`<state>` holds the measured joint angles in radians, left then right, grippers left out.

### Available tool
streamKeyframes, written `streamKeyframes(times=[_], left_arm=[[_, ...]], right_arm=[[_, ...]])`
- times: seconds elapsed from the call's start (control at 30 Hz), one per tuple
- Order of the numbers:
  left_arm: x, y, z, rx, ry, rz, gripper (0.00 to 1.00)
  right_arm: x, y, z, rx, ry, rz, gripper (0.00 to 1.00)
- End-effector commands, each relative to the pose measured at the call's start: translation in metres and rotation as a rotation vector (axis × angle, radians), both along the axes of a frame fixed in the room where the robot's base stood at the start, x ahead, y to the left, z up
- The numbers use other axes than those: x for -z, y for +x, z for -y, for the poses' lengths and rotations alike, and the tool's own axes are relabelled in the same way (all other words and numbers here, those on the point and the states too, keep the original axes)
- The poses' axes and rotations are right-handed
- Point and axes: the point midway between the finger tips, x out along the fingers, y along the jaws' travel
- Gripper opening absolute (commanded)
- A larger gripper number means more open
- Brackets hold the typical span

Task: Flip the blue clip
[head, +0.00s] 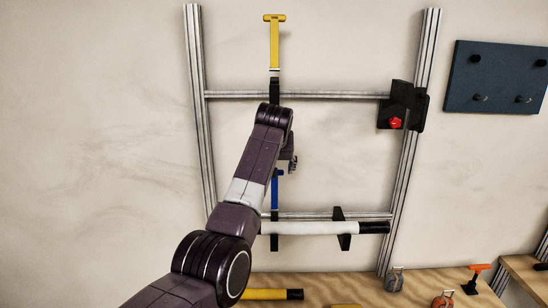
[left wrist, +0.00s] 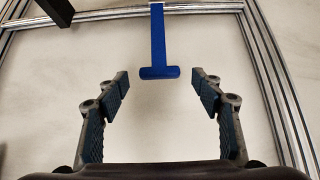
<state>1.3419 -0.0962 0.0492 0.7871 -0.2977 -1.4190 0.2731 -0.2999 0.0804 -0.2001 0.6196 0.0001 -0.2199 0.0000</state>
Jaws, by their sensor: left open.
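The blue clip (left wrist: 159,45) is a T-shaped handle in the left wrist view, its crossbar toward the gripper and its stem running up to the frame's bar. In the head view the blue clip (head: 275,195) shows partly beside my arm, standing upright above the lower bar. My left gripper (left wrist: 160,85) is open and empty, with the crossbar just beyond and between its fingertips, not touching. In the head view my left gripper (head: 292,163) is mostly hidden behind the arm. A yellow clip (head: 275,42) stands upright on the upper bar. My right gripper is not in view.
A metal frame (head: 195,60) stands against the wall. A white tube (head: 310,228) rests on black holders at the lower bar. A black block with a red knob (head: 395,123) is on the right post. Below is a wooden table (head: 345,285) with small items.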

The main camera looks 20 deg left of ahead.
Motion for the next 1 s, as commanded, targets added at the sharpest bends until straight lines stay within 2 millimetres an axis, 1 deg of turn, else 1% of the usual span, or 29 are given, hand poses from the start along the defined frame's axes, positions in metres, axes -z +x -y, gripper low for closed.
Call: streamKeyframes(times=[0.3,0.5,0.63,0.9,0.97,1.0], left_arm=[[-0.038,-0.033,0.010,0.001,0.001,0.005,0.61],[-0.056,-0.048,0.014,-0.001,0.001,0.005,0.61],[-0.060,-0.052,0.015,-0.001,0.000,0.004,0.61],[-0.061,-0.052,0.015,0.000,0.001,0.004,0.61],[-0.058,-0.052,0.014,0.000,0.001,0.002,0.61],[-0.054,-0.053,0.014,0.000,0.001,-0.001,0.61]], right_arm=[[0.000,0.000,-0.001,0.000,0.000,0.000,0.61],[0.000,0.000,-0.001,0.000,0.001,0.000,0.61],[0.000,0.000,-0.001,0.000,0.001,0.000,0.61],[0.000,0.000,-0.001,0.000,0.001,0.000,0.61],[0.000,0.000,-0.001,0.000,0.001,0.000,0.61],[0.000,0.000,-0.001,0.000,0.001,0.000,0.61]])
